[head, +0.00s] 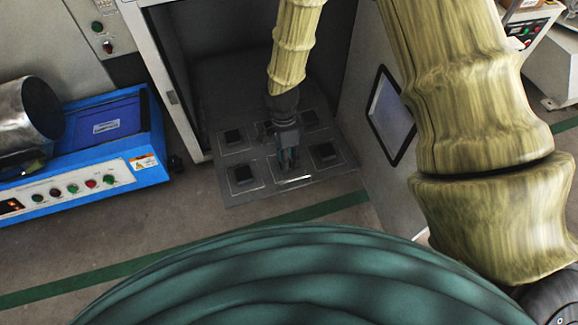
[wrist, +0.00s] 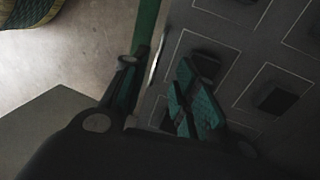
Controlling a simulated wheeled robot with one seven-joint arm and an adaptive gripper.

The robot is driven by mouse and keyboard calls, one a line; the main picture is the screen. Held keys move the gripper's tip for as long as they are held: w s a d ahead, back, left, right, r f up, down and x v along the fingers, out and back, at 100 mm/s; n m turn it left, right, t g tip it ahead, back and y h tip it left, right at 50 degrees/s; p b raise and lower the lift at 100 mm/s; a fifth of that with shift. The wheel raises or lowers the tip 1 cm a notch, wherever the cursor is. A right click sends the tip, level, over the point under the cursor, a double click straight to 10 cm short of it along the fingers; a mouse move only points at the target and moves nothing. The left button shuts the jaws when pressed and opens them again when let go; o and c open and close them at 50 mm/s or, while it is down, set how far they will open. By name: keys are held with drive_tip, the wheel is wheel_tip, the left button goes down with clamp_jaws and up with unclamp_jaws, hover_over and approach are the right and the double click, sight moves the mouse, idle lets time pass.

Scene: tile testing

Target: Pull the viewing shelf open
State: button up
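The viewing shelf (head: 268,178) is a grey flat panel with several black square tiles, low in the open cabinet. Its front part extends to the cabinet opening. A small pale handle (head: 294,180) shows at its front edge. My gripper (head: 287,160) points down over the front middle of the shelf, just behind the handle in the picture. In the wrist view its two green-padded fingers (wrist: 157,70) stand apart. The shelf's front edge and a bright strip, likely the handle, show between them. Whether either finger touches it, I cannot tell. The shelf surface (wrist: 225,75) fills the right side there.
A blue machine (head: 110,150) with a metal cylinder stands left of the cabinet. The cabinet's side wall (head: 365,165) with a dark-framed window is on the right. Floor with a green line (head: 180,252) lies clear in front of the shelf.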

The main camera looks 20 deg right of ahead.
drive_tip(key=shift+w+r, duration=0.2)
drive_tip(key=shift+r, duration=0.75)
drive_tip(key=shift+w+r, duration=0.2)
drive_tip(key=shift+r, duration=0.7)
drive_tip(key=s+d+f+n+y+p, duration=0.1)
drive_tip(key=s+f+n+p, duration=0.1)
drive_tip(key=s+f+n, duration=0.35)
drive_tip(key=s+d+f+n+p, duration=0.1)
drive_tip(key=s+f+n+p, duration=0.15)
drive_tip(key=s, duration=0.55)
drive_tip(key=s+d+f+n+t+h+p, duration=0.1)
drive_tip(key=s+d+n+p, duration=0.15)
drive_tip(key=s+n, duration=0.35)
drive_tip(key=s+d+f+n+t+p, duration=0.1)
drive_tip(key=s+d+n, duration=0.2)
drive_tip(key=s, duration=0.4)
wheel_tip(320, 180, up, 38)
drive_tip(key=p, duration=3.7)
drive_tip(key=shift+d+r+p, duration=0.15)
drive_tip(key=shift+p, duration=0.15)
